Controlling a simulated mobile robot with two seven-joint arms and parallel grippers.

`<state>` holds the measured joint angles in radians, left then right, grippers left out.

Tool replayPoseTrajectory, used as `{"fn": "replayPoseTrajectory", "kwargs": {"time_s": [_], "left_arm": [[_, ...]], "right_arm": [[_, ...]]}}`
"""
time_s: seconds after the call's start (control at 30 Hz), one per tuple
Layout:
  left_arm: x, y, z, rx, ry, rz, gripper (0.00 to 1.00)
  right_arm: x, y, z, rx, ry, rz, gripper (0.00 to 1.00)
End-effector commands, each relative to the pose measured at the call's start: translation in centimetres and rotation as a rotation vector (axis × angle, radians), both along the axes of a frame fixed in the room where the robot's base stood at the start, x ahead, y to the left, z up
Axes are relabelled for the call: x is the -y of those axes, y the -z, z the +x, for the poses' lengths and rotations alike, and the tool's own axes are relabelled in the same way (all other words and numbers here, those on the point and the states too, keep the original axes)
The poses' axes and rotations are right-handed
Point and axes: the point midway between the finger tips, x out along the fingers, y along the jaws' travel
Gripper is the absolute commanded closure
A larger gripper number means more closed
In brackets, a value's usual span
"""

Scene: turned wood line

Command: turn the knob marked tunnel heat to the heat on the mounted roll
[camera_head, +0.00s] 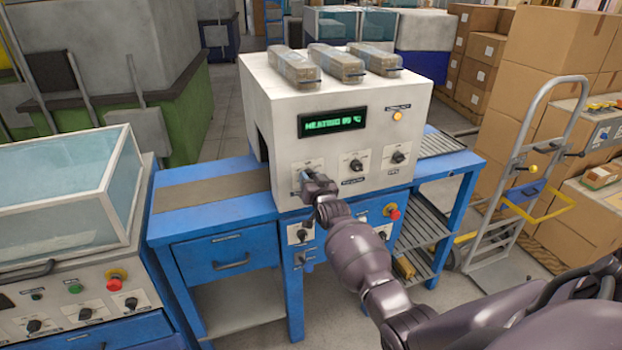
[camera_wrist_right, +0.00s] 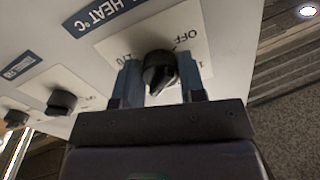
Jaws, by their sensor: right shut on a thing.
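The white tunnel machine (camera_head: 270,95) stands on a blue bench, with a green lit display (camera_head: 333,122) that appears to read heating and a number I cannot read surely. My right gripper (camera_head: 308,182) is at the leftmost knob on its front, covering most of that knob in the head view. In the right wrist view this black knob (camera_wrist_right: 160,72) sits between the two fingers, which are shut on it. Its plate shows OFF and other marks, and the blue label above (camera_wrist_right: 98,16) ends in HEAT °C. My left gripper and the mounted roll's heat marking are not visible.
Two more knobs, a middle one (camera_head: 356,165) and a right one (camera_head: 398,157), sit beside it. A red stop button (camera_head: 392,212) is below. Several wrapped packs (camera_head: 337,64) lie on top. A hand truck (camera_head: 520,190) stands right; a glass-lidded machine (camera_head: 70,200) stands left.

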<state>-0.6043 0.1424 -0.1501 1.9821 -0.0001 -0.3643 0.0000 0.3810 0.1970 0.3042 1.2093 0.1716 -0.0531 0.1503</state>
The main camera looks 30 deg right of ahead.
Motion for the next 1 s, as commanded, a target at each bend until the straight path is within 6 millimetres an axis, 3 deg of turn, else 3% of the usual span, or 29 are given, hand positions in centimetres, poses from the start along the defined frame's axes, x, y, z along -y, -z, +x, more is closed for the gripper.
{"fn": "replayPoseTrajectory", "kwargs": {"time_s": [0.3,0.83,0.87,1.0], "left_arm": [[-0.01,-0.18,-0.02,-0.001,0.000,0.000,0.57],[-0.02,-0.11,-0.11,-0.003,0.000,0.000,0.57],[-0.03,-0.10,-0.13,-0.003,0.000,0.000,0.57],[-0.03,-0.08,-0.16,-0.004,0.000,0.000,0.57]], "right_arm": [[-0.04,-0.02,0.01,0.027,0.000,0.114,0.86],[-0.04,-0.02,0.01,0.032,0.000,0.135,0.86],[-0.04,-0.02,0.01,0.032,0.000,0.135,0.60],[-0.04,-0.02,0.01,0.032,0.000,0.135,0.38]]}}
